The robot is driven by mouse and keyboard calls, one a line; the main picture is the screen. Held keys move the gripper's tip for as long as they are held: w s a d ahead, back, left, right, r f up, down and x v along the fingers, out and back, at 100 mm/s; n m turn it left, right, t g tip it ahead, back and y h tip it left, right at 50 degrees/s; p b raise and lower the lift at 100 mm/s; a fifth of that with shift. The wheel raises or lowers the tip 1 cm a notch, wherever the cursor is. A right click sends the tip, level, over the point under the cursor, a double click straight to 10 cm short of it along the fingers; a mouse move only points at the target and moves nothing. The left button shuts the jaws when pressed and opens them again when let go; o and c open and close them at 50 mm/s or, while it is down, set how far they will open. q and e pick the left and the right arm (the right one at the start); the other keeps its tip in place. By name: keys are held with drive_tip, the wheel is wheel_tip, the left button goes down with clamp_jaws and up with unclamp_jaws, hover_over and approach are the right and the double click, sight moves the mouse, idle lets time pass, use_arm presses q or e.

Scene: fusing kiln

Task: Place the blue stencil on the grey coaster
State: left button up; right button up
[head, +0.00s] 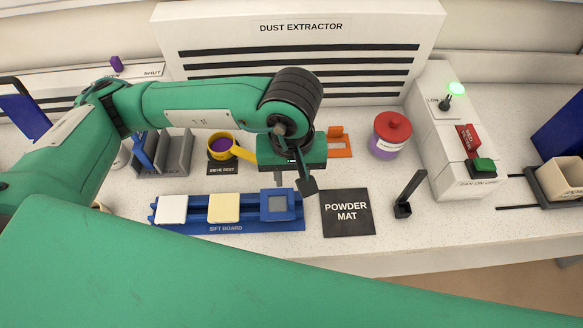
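A blue square frame, which looks like the blue stencil (265,207), lies over the grey coaster (280,204) at the right end of the blue sift board (225,228). My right gripper is not in view.
White (172,209) and cream (223,208) coasters sit left on the board. A powder mat (346,213) is to its right. Behind are a rack (176,152), a yellow-handled sieve (221,147), an orange stencil (340,144) and a red-lidded jar (391,134).

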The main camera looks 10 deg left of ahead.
use_arm(q)
wheel_tip(320, 180, up, 3)
drive_tip(key=shift+r+b, duration=0.2)
drive_tip(key=shift+b, duration=0.1)
idle(0.4)
